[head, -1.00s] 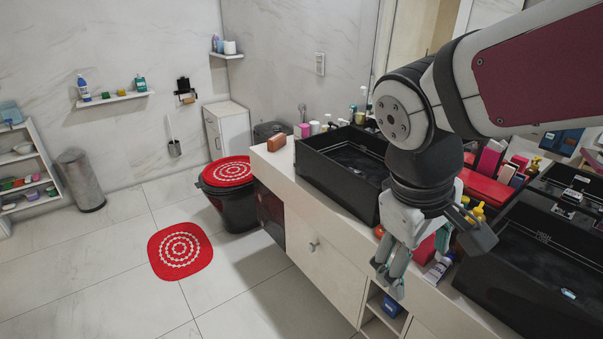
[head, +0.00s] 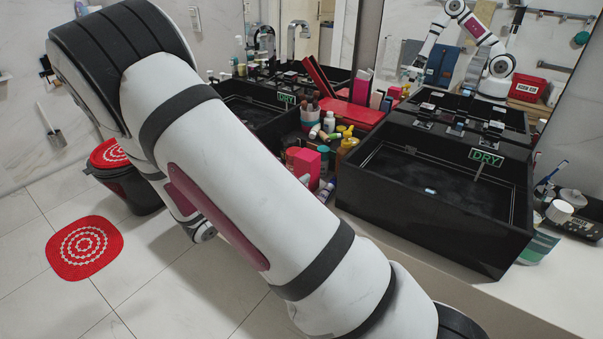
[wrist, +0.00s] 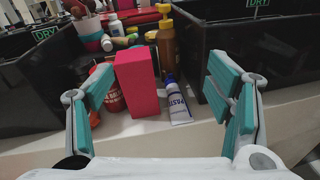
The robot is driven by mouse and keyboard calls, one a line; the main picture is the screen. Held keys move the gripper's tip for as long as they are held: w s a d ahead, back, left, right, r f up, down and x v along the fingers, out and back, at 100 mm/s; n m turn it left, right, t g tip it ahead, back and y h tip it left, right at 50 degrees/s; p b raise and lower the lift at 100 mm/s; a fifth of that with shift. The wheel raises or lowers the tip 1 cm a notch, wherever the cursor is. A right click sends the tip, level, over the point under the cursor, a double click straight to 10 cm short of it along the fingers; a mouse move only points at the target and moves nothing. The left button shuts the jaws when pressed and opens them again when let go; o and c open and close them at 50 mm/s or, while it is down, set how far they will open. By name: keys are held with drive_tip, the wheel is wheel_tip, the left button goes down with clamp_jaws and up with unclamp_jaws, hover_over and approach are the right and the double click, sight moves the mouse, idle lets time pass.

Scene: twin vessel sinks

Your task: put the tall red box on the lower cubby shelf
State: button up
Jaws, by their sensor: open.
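The tall red box (wrist: 137,83) stands upright on the counter between the two black sinks, and it looks pinkish red in the wrist view. It also shows in the head view (head: 304,166), just past my arm. My gripper (wrist: 163,88) is open and empty, with its teal-padded fingers spread. The box stands ahead of it, nearer the left finger; I cannot tell how far off. In the head view my gripper is hidden by my arm. The lower cubby shelf is not visible in either current view.
A blue-and-white paste tube (wrist: 177,102) stands close to the box's right. A dark red jar (wrist: 111,92) is at its left, and an amber pump bottle (wrist: 166,48) is behind. The right sink (head: 430,190) and left sink (head: 255,108) flank them.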

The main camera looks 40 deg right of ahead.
sight(302, 159)
wheel_tip(302, 159, down, 3)
drive_tip(key=w+a+n+t, duration=0.1)
drive_tip(key=w+n+t, duration=0.2)
drive_tip(key=x, duration=1.3)
drive_tip(key=shift+s+d+b, duration=0.15)
drive_tip(key=shift+d+b, duration=0.1)
drive_tip(key=shift+b, duration=0.1)
clamp_jaws()
drive_tip(key=shift+r, duration=0.1)
